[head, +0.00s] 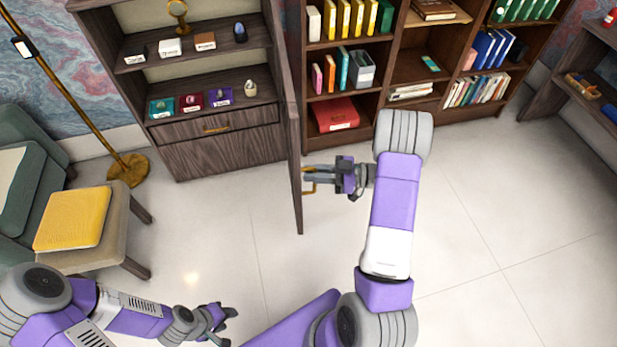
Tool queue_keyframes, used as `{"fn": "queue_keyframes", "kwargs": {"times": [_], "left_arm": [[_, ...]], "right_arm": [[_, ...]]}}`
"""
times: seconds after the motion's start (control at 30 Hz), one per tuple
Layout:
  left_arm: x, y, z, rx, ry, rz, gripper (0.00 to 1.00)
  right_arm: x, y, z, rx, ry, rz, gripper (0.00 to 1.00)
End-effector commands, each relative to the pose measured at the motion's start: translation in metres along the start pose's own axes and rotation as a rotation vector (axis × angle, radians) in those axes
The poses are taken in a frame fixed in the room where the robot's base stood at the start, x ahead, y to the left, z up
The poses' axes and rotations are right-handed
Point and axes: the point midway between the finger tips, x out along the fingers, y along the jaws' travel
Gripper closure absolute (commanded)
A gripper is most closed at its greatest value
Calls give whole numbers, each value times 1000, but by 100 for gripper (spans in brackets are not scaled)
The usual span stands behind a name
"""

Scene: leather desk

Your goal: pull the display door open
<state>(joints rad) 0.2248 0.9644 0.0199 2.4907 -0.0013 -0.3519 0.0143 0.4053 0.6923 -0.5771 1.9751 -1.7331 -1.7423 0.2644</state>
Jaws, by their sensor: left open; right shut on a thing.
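The display door (291,130) is a dark wooden panel standing swung out from the right side of the display cabinet (222,150), seen nearly edge-on. Its brass handle (308,181) is on the door's right-hand face near the free end. My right gripper (318,178) is shut on the handle, reaching in from the right. My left gripper (222,325) is open and empty, low over the floor at the bottom of the view, well apart from the door.
Bookcases (395,60) with books and a red box stand right of the door. A green chair with a yellow cushion (72,219) and a brass floor lamp (128,168) are at the left. A small shelf is at far right. The tiled floor before the cabinet is clear.

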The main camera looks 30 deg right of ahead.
Motion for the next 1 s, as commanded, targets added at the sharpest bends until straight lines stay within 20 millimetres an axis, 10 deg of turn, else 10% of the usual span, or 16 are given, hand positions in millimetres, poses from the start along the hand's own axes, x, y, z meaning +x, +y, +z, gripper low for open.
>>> {"fn": "queue_keyframes", "kwargs": {"times": [0.47,0.5,0.6,1.0], "left_arm": [[0,0,0,0,0,0,57],[0,0,0,0,0,0,57],[0,0,0,0,0,0,57],[-3,1,0,0,0,0,57]], "right_arm": [[-3,3,0,3,0,-6,100],[-3,3,0,2,0,-6,81],[-3,3,0,2,0,-6,68],[-14,4,0,2,-1,-3,68]]}}
